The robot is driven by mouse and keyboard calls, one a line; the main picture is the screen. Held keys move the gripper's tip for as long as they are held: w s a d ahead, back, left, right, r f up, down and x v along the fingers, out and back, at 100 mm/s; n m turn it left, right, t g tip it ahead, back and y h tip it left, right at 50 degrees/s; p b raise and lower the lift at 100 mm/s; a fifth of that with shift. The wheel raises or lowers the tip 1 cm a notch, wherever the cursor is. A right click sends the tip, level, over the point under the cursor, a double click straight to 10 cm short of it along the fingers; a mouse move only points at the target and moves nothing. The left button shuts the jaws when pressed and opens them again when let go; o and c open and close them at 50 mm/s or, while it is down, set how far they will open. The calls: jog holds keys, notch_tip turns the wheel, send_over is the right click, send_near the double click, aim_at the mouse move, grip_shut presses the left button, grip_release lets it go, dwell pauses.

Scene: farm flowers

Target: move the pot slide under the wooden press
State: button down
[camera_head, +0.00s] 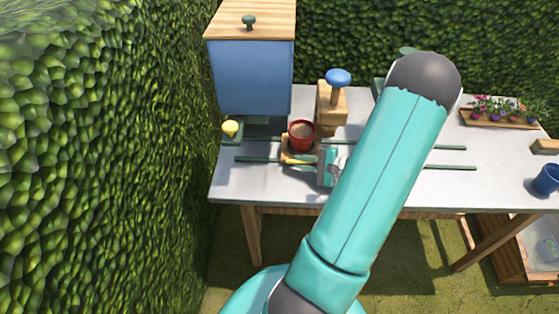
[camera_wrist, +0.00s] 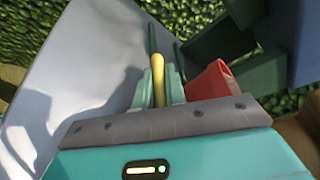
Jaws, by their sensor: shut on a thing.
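The pot slide (camera_head: 288,155) is a small wooden carriage on the green rails, carrying a red pot (camera_head: 301,136) filled with brown soil. The pot also shows in the wrist view (camera_wrist: 209,82), right of the fingers. My gripper (camera_head: 308,167) is at the slide's front right side. In the wrist view its green fingers (camera_wrist: 160,88) are shut around a yellow bar (camera_wrist: 157,68), which seems to be the slide's handle. The wooden press (camera_head: 331,104) with a blue knob (camera_head: 338,78) stands behind and right of the pot. The pot is left of the press.
A blue bin with a wooden lid (camera_head: 250,75) stands at the left, behind the slide. A yellow knob (camera_head: 230,127) is beside it. The green rails (camera_head: 450,167) run rightward across the white table. A flower tray (camera_head: 500,117) and blue cup (camera_head: 547,180) are at the right.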

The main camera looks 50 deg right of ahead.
jog(key=s+d, duration=0.1)
jog(key=s, duration=0.1)
jog(key=s+d, duration=0.4)
jog(key=shift+s, duration=0.3)
jog(key=c, duration=1.5)
grip_release()
jog(key=shift+o, duration=0.2)
jog(key=v, duration=1.3)
jog(key=shift+s+d, duration=0.15)
jog(key=shift+s, duration=0.25)
